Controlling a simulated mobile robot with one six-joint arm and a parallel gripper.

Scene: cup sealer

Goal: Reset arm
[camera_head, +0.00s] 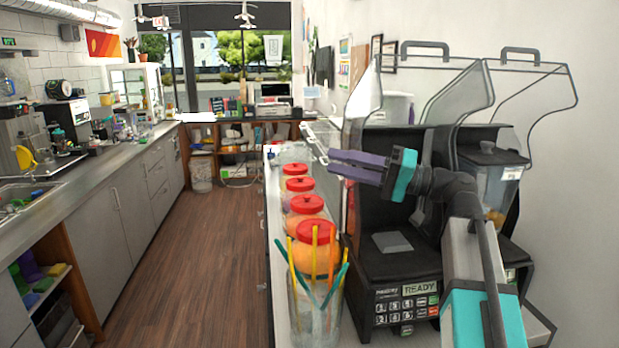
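My gripper (332,162) has purple fingers and a teal and black wrist. It is raised in front of the black machine at the right and points left. The two fingers lie close together, and I cannot tell whether there is a gap between them. I see nothing held in them. My arm comes up from the lower right to the gripper.
The black machine (390,262) has a READY display and clear hoods (455,95). Left of it stand several red-lidded jars (317,232) and a clear container of colored straws (318,310). A blender-like jug (492,190) stands behind my arm. The wooden floor (215,260) is clear.

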